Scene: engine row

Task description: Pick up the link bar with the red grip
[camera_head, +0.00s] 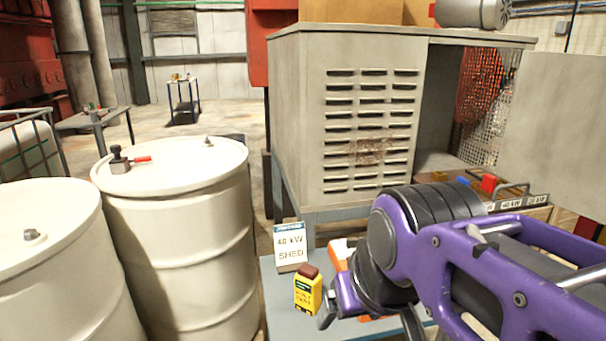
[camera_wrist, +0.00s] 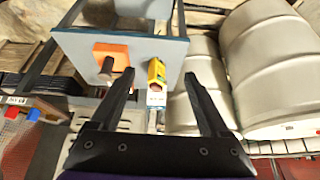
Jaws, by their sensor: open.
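A red grip (camera_head: 488,183) shows on the low ledge at the open side of the grey cabinet, beside blue and yellow pieces; it looks like the link bar's grip. The bar itself is not clearly visible. In the wrist view the red piece (camera_wrist: 33,115) is at the far left edge, next to a blue one. My gripper (camera_wrist: 157,78) is open and empty, its fingers above the small table with the yellow device between them in view.
The small blue-grey table (camera_head: 278,300) holds a yellow device (camera_head: 308,292), a "40 kW SHED" card (camera_head: 290,250) and an orange item (camera_head: 340,254). White drums (camera_head: 185,235) stand left. A cabinet door panel (camera_head: 550,130) hangs open at right, and labels line the ledge.

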